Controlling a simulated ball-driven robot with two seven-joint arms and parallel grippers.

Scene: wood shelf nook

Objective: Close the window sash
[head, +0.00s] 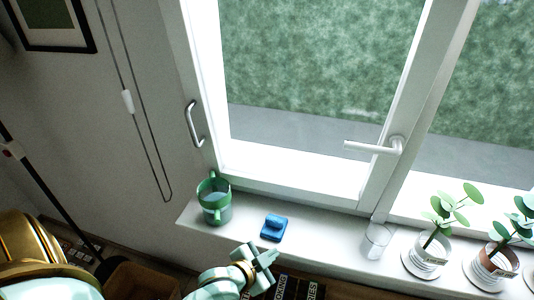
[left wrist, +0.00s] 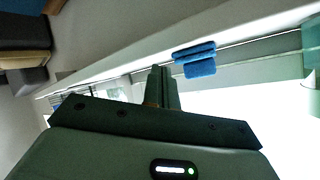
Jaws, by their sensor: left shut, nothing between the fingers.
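The window sash (head: 290,178) is a white-framed pane in the head view. A pale lever handle (head: 375,147) sits on its right upright. A curved grey pull handle (head: 193,125) is at the left side of the frame. I cannot tell how far the sash stands open. My left gripper (head: 264,262) is shut and empty, below the sill's front edge in the picture and apart from the sash and both handles. Its shut fingers (left wrist: 162,75) also show in the left wrist view. My right gripper is not in view.
The blue item also shows in the left wrist view (left wrist: 197,60). A cord loop (head: 145,140) hangs at left.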

